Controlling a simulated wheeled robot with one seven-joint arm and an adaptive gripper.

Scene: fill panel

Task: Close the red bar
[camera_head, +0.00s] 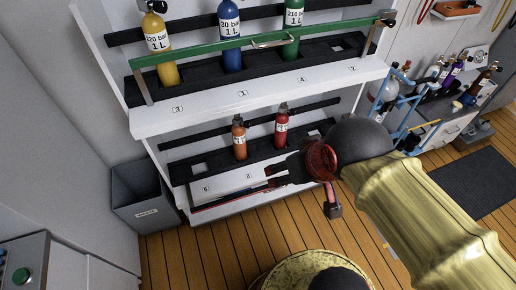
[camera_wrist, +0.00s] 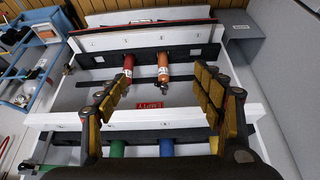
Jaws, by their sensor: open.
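The red bar (camera_head: 228,198) shows as a thin red and dark strip low along the front of the lower shelf, below the numbered slots. In the wrist view the red bar (camera_wrist: 150,23) runs across the top, beyond the shelf's white edge. It hangs down, away from the cylinders' fronts. My gripper (camera_head: 271,178) is in front of the lower shelf's right half, near the bar's right end. In the wrist view my gripper (camera_wrist: 157,83) is open, with nothing between its fingers. Contact with the bar cannot be told. My arm hides the right part of the lower shelf.
An orange cylinder (camera_head: 239,138) and a red cylinder (camera_head: 281,126) stand on the lower shelf. A green bar (camera_head: 225,48) crosses before the upper cylinders. A grey bin (camera_head: 140,190) stands left. A blue-framed cart (camera_head: 397,112) is at right. Wooden floor (camera_head: 210,245) is clear in front.

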